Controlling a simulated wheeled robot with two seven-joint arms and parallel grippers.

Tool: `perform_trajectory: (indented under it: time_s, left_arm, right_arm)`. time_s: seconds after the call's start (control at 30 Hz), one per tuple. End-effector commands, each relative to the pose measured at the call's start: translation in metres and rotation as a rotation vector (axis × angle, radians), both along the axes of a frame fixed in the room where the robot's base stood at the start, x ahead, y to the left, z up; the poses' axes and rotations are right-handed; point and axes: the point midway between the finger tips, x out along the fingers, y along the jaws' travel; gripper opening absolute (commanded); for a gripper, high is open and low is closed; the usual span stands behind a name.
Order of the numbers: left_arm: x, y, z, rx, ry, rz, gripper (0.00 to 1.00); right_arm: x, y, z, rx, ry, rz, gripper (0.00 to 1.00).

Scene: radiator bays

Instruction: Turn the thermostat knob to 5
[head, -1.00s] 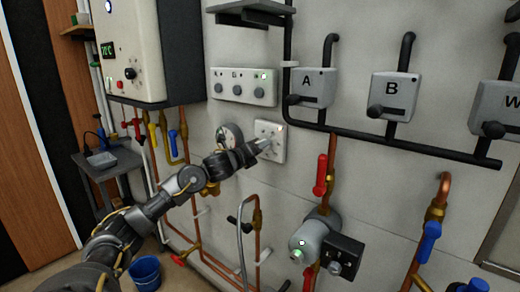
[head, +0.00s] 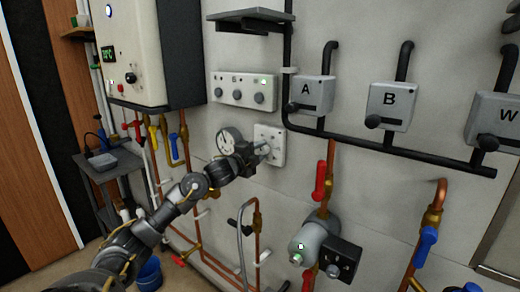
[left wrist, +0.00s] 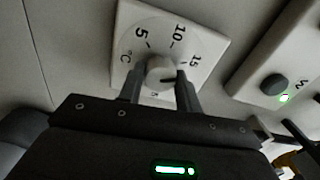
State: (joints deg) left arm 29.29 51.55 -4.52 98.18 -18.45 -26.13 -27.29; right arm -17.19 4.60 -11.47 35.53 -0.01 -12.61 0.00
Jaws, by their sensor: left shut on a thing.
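The thermostat is a white square plate (head: 277,133) on the wall, right of a round gauge. In the left wrist view its plate (left wrist: 207,36) shows a dial marked 5, 10, 15 and °C. The round light grey knob (left wrist: 158,68) sits at the dial's middle. A dark line on the knob points to the right, away from the 5 and roughly below the 15. My left gripper (head: 264,150) is shut on the knob; in the left wrist view its two fingers (left wrist: 160,88) stand on either side of it. The fingers and gripper body hide the lower dial. My right gripper is out of view.
Close by are the round gauge (head: 229,140), a white panel with several knobs (head: 245,92) above, and a red lever (head: 320,181) on a copper pipe to the right. A grey shelf (head: 250,17) juts out above. Black pipes run at right.

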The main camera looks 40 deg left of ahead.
Motion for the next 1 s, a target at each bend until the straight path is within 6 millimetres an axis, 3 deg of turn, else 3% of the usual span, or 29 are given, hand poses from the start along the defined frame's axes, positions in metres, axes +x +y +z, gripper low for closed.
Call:
perform_trajectory:
  time_s: [1.0]
  left_arm:
    - [0.0,0.0,0.004,-0.966,-0.019,0.003,0.11]
  right_arm:
    - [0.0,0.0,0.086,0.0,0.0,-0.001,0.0]
